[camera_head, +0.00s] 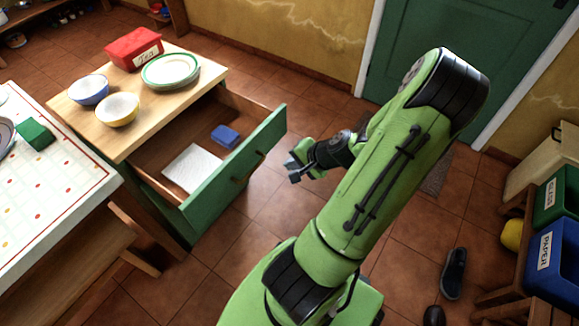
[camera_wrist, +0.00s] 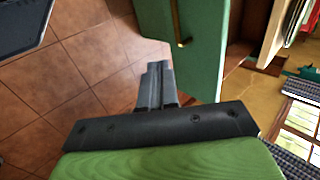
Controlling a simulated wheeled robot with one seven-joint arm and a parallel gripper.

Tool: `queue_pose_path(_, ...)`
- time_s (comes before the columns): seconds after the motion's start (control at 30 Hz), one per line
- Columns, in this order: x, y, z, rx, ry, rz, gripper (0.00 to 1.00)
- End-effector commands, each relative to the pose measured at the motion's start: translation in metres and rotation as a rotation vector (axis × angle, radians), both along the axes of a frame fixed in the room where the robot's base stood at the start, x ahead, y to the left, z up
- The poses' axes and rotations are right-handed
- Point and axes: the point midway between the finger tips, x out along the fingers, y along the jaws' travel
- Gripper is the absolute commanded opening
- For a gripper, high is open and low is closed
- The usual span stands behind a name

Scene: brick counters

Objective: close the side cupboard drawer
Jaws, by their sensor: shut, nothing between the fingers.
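The side cupboard drawer (camera_head: 238,165) is pulled far out of the wooden-topped cupboard (camera_head: 190,95). It has a green front with a handle (camera_head: 243,178). Inside it lie a blue block (camera_head: 225,136) and a white cloth or sheet (camera_head: 192,168). My gripper (camera_head: 292,172) is to the right of the drawer front, apart from it, above the floor. In the wrist view the gripper's fingers (camera_wrist: 157,82) are together and hold nothing. The green drawer front (camera_wrist: 195,45) stands ahead of them there, with a brass handle (camera_wrist: 181,42) on its face.
Bowls (camera_head: 118,108), plates (camera_head: 171,70) and a red box (camera_head: 133,49) stand on the cupboard top. A table with a white cloth (camera_head: 50,190) and a bench (camera_head: 75,255) are at left. Bins (camera_head: 553,258) and a shoe (camera_head: 454,272) are at right. Floor in front of the drawer is clear.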

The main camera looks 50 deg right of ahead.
Motion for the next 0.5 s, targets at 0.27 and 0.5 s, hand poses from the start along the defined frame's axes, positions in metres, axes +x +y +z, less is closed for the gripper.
queue_pose_path(0.27, 0.041, 0.002, -0.052, 0.002, 0.001, 0.006, 0.0)
queue_pose_path(0.5, 0.078, 0.002, -0.065, -0.002, 0.003, 0.004, 0.0)
